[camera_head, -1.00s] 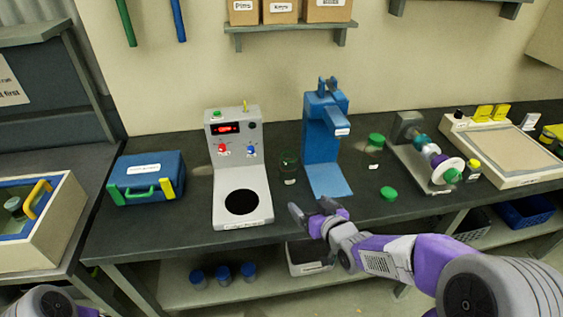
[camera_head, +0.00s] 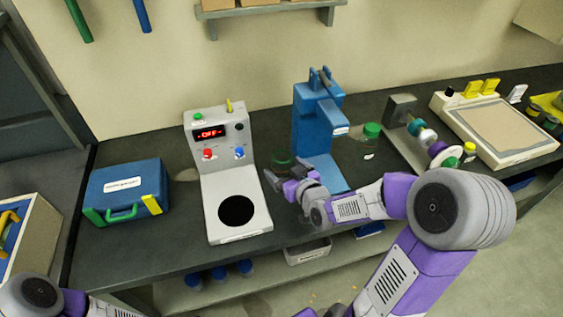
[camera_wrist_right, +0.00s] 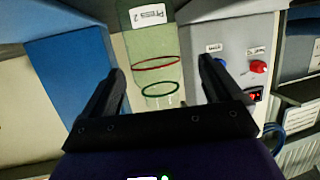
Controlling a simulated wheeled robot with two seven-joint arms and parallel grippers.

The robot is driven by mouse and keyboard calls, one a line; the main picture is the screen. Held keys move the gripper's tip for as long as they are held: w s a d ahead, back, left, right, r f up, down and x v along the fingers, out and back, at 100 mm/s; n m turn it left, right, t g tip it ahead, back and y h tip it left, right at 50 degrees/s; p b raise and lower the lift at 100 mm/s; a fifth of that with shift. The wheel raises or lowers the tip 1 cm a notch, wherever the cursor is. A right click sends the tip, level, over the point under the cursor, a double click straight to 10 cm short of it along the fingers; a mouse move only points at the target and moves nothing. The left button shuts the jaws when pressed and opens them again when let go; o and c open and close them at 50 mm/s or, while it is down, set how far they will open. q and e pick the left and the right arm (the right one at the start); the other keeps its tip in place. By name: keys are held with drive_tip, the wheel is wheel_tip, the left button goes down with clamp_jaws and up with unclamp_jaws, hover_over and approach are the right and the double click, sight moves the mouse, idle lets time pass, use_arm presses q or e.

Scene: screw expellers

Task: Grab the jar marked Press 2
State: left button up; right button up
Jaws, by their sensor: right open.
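The jar marked Press 2 (camera_wrist_right: 146,50) is clear glass with a white label, a red ring and a green ring in the right wrist view. It shows partly in the head view (camera_head: 281,158), between the grey device and the blue press. My right gripper (camera_head: 284,173) is open at the jar's front. In the right wrist view my right gripper (camera_wrist_right: 161,72) has its fingers spread to either side of the jar's near part. I cannot tell how far the jar sits between them. Of my left arm only a link shows at the lower left; its gripper is out of view.
The blue press (camera_head: 318,128) stands right of the jar, and the grey device (camera_head: 233,185) with an OFF display left. A green-lidded jar (camera_head: 368,152) stands right of the press. A blue case (camera_head: 124,192) sits on the bench's left.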

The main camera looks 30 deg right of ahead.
drive_tip(key=shift+w, duration=0.15)
drive_tip(key=x, duration=0.1)
drive_tip(key=b+x, duration=0.1)
drive_tip(key=x, duration=0.1)
drive_tip(key=b+x, duration=0.1)
drive_tip(key=shift+w+d+f, duration=0.25)
drive_tip(key=shift+w, duration=0.35)
drive_tip(key=c, duration=1.3)
